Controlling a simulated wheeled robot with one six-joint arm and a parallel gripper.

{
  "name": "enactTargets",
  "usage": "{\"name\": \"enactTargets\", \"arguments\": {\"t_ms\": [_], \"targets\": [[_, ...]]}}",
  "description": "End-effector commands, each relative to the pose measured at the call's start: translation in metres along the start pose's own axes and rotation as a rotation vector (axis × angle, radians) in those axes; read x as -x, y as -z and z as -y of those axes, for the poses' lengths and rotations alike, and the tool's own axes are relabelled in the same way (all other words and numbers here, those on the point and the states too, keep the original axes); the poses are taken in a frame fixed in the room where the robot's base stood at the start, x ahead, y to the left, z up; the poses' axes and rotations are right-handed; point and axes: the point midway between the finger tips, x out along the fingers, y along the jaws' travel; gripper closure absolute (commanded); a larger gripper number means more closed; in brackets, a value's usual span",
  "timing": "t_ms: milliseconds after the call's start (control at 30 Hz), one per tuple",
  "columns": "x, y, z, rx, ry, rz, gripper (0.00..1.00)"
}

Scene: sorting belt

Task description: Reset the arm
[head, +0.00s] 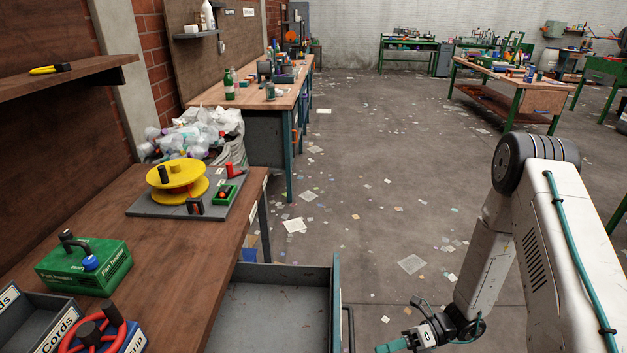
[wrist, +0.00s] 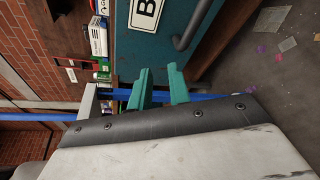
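My arm reaches down at the right of the head view, and my gripper (head: 400,343) shows at the bottom edge, to the right of the open drawer. In the wrist view my gripper (wrist: 160,72) shows two teal fingers standing apart with nothing between them. The drawer's teal front (wrist: 165,50), with a white label and a dark handle, lies beyond the fingers. A pale, scuffed panel with a dark bolted edge, probably part of my own body, covers the lower wrist view and hides the finger bases.
The open grey drawer (head: 270,310) juts from the wooden workbench (head: 190,240). On the bench are a yellow reel (head: 177,178), a green fan heater box (head: 85,266) and a grey bin (head: 38,312). The floor (head: 400,210) is littered with paper scraps but otherwise open.

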Motion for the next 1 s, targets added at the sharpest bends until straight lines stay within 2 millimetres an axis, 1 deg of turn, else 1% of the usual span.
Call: {"name": "enactTargets", "arguments": {"t_ms": [33,167,267,500,800,1000], "targets": [[0.005,-0.004,-0.014,0.082,-0.008,-0.040,0.81],[0.016,-0.012,-0.047,0.294,-0.038,-0.146,0.81],[0.027,-0.020,-0.077,0.473,-0.064,-0.239,0.81],[0.057,-0.035,-0.155,0.924,-0.145,-0.501,0.81],[0.091,-0.042,-0.242,1.378,-0.252,-0.842,0.81],[0.110,-0.040,-0.294,1.612,-0.312,-1.079,0.81]]}}
